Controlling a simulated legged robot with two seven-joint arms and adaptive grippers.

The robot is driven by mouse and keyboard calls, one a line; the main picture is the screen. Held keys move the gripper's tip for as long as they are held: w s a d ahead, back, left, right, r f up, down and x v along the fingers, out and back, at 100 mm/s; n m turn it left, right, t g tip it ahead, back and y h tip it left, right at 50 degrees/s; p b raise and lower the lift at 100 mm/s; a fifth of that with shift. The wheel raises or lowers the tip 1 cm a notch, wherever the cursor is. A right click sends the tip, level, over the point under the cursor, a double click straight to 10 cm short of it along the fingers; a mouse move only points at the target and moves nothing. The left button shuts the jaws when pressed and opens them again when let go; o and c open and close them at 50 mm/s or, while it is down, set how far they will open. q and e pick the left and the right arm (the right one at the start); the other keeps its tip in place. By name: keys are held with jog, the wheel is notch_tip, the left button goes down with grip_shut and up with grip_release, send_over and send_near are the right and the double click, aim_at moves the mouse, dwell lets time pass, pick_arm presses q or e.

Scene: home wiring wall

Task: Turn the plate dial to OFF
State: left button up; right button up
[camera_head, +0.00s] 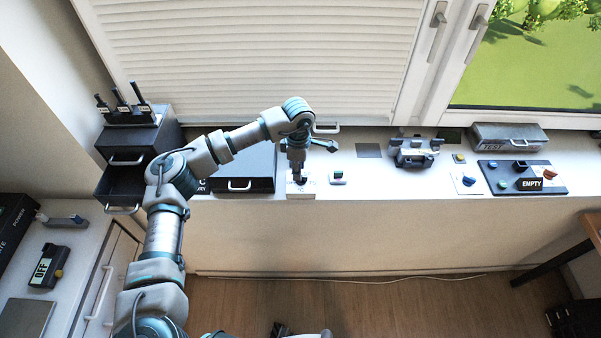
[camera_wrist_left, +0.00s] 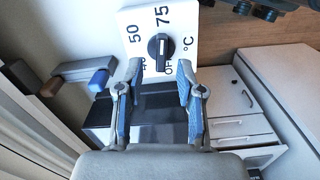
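The white dial plate (camera_wrist_left: 190,22) shows in the left wrist view with the marks 50, 75, °C and OFF. Its black knob (camera_wrist_left: 160,52) stands upright in that picture, one end toward 75 and the other toward OFF. I cannot tell which end is the pointer. My left gripper (camera_wrist_left: 157,85) is open, its blue-padded fingers spread below and to either side of the knob, with nothing between them. In the head view my left gripper (camera_head: 297,172) hangs over the small white plate (camera_head: 301,194) on the sill and hides most of its face. My right gripper is not clearly visible.
A black case (camera_head: 240,170) lies left of the plate, and a small switch (camera_head: 338,177) stands close on its right. A black drawer unit (camera_head: 140,140) is at the far left. Further right are a grey device (camera_head: 414,150) and a button panel (camera_head: 520,178).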

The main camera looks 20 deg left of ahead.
aim_at(304, 177)
pick_arm(q)
jog(key=shift+a+f, duration=0.15)
jog(key=shift+f, duration=0.4)
jog(key=shift+a+f, duration=0.15)
jog(key=shift+f, duration=0.4)
jog(key=shift+d+f, duration=0.15)
jog(key=shift+f, duration=0.05)
jog(key=shift+d, duration=1)
jog(key=shift+c, duration=1.2)
jog(key=c, duration=0.4)
grip_shut()
jog(key=shift+a, duration=0.5)
pick_arm(e)
jog(key=shift+s+a+f, duration=0.15)
jog(key=shift+s+a, duration=0.15)
jog(key=shift+s, duration=0.05)
